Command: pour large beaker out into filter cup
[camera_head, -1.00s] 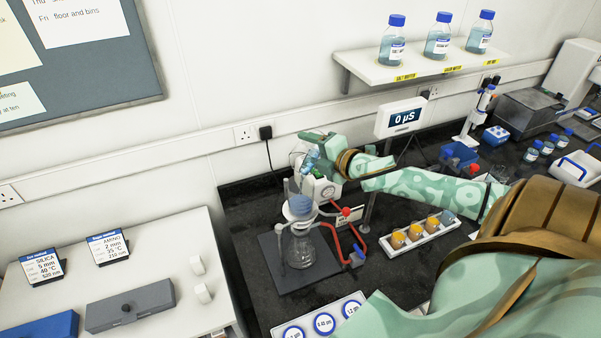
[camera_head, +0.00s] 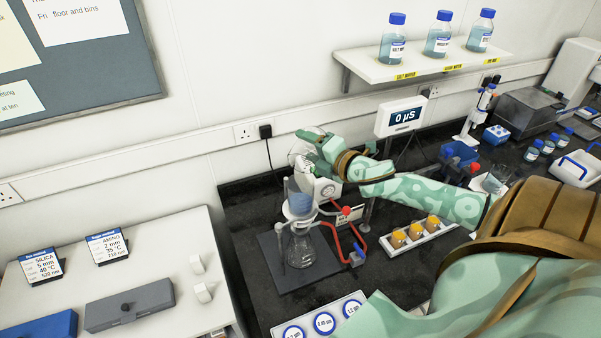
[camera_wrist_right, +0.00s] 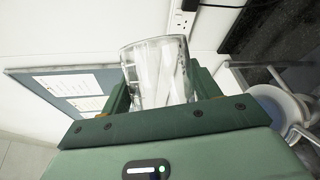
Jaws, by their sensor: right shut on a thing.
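My right gripper (camera_head: 327,147) is shut on the large beaker (camera_head: 301,152), a clear glass held tipped over above the filter cup. In the right wrist view the beaker (camera_wrist_right: 160,72) sits between the fingers and looks clear, with no blue liquid visible. The filter cup (camera_head: 298,188) stands upright on a clear glass flask (camera_head: 300,245) and shows blue liquid. A pale round part of the filter setup (camera_wrist_right: 282,105) shows at the right of the wrist view. My left gripper is not in view.
The flask stands on a dark base plate (camera_head: 275,262) with a clamp and red tubing (camera_head: 345,245) beside it. A rack of orange-filled vials (camera_head: 417,236) is to the right. A meter (camera_head: 402,117) reads 0 µS. A bottle shelf (camera_head: 420,62) hangs behind.

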